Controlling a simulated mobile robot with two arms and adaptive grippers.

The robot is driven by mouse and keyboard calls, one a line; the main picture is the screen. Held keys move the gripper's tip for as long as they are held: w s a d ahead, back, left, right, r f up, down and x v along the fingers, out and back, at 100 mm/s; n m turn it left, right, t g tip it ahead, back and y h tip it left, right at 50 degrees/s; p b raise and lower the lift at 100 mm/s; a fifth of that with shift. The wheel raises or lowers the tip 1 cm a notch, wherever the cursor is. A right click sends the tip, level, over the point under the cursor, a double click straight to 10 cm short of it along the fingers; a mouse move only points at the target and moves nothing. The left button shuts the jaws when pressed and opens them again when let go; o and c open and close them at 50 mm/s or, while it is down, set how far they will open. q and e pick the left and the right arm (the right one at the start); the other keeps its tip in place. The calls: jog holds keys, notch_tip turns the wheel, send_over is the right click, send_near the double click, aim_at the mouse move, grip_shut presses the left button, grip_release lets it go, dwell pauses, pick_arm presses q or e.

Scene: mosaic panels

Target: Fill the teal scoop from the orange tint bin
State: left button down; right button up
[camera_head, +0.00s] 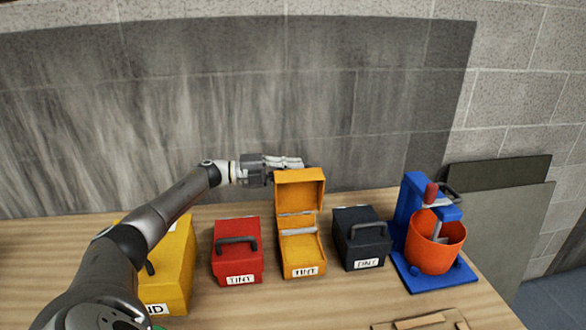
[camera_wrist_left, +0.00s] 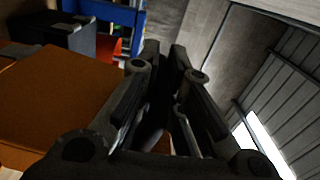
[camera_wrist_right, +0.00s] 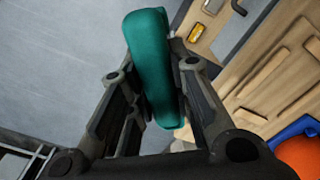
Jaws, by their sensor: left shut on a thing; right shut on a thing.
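The orange tint bin (camera_head: 301,257) stands on the table with its lid (camera_head: 299,190) raised upright; its contents are hard to make out. My left gripper (camera_head: 290,163) is behind the top of the raised lid, its fingers close together. In the left wrist view the orange lid (camera_wrist_left: 75,100) is beside the fingers, which are shut on what seems to be its dark handle, mostly hidden. In the right wrist view my right gripper (camera_wrist_right: 155,100) is shut on the teal scoop (camera_wrist_right: 150,55); only its teal handle clearly shows. The right gripper is not visible in the head view.
A red tint bin (camera_head: 237,262) and a yellow bin (camera_head: 176,280) stand left of the orange one. A dark tint bin (camera_head: 361,250) stands right, then a blue stand (camera_head: 412,200) with an orange-red bucket (camera_head: 433,248). A wooden panel (camera_head: 430,322) lies at the front edge.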

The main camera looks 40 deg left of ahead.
pick_arm(q)
jog(key=shift+f, duration=0.1)
pick_arm(e)
jog(key=shift+f, duration=0.1)
